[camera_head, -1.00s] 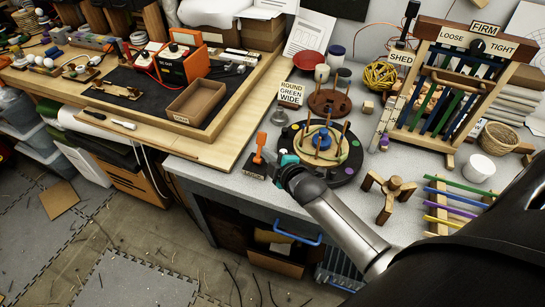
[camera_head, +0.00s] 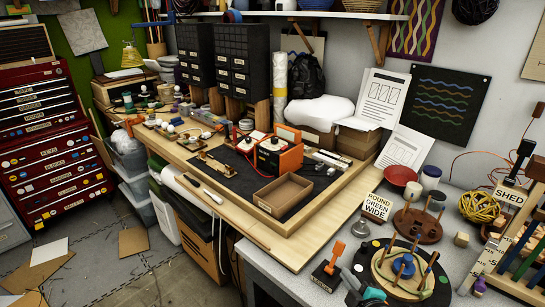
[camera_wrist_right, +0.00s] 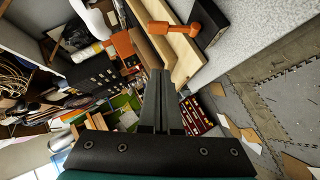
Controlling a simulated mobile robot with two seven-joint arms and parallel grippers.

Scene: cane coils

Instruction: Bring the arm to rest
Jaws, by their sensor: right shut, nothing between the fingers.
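My right gripper (camera_head: 357,284) shows at the bottom edge of the head view, its dark fingers and a teal part beside the round black board (camera_head: 432,292) with pegs. The rest of my right arm is below the frame. In the right wrist view, the two dark fingers (camera_wrist_right: 161,78) lie together, shut, with nothing between them. The orange-handled tool on a black base (camera_head: 329,265) is just left of the gripper; it also shows in the wrist view (camera_wrist_right: 181,28), above and right of the fingertips. I cannot tell if the gripper touches anything. My left gripper is not in view.
A sign reading ROUND GREEN WIDE (camera_head: 376,206) stands behind the peg board. A wooden tray (camera_head: 283,196) lies on the wooden bench to the left. A yellow cane ball (camera_head: 479,207) and the SHED sign (camera_head: 510,198) are at right. Open floor (camera_head: 95,262) lies at lower left.

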